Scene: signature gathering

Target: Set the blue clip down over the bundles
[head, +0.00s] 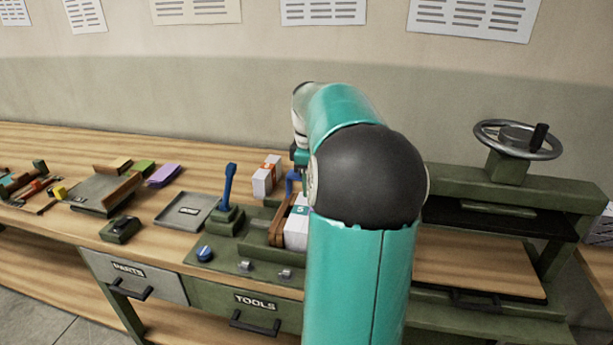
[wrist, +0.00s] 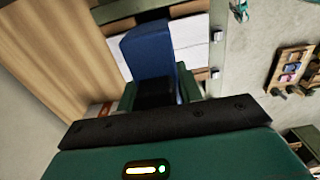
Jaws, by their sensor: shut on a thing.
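The blue clip (wrist: 148,50) is between the green fingers of my gripper (wrist: 158,92) in the wrist view. My gripper is shut on it. White bundles (wrist: 188,45) lie beyond the clip in the wrist view. In the head view a small part of the blue clip (head: 291,184) shows left of my arm. It is just above the white bundles (head: 297,228), which sit in a brown-sided holder (head: 277,228) and carry a label with a 5. My arm hides much of the bundles and most of the gripper. I cannot tell whether clip and bundles touch.
A white block with orange labels (head: 263,182) stands behind the holder. A blue lever (head: 228,188) rises left of it. A grey tray (head: 186,210) lies further left. A press with a handwheel (head: 518,139) stands at the right.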

